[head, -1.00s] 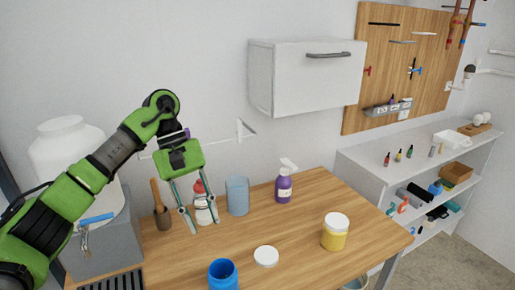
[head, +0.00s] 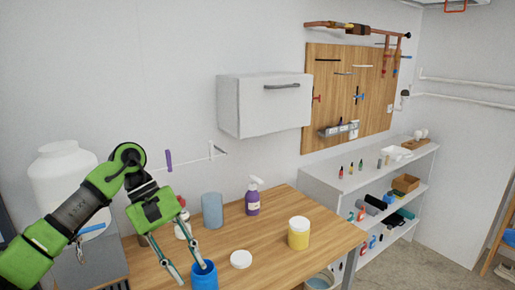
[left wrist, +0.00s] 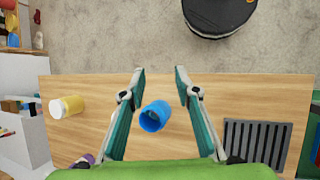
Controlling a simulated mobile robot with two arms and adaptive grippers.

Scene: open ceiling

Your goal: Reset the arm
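My left gripper (head: 184,268) reaches in from the left and points down over the front left of the wooden table. Its two thin fingers are spread apart, with nothing held between them. An open blue cup (head: 204,276) stands close to the right finger in the head view. The left wrist view also shows the two fingers (left wrist: 160,72) wide apart, with the blue cup (left wrist: 155,116) seen in the gap between them. I cannot tell whether a finger touches the cup. My right gripper is in neither view.
On the wooden table (head: 265,260) are a white lid (head: 241,259), a yellow jar (head: 299,234), a purple spray bottle (head: 252,198) and a blue-grey container (head: 212,210). A white cabinet (head: 265,105) hangs above. White shelves (head: 335,185) stand right. A dark grate (left wrist: 255,142) lies on the table.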

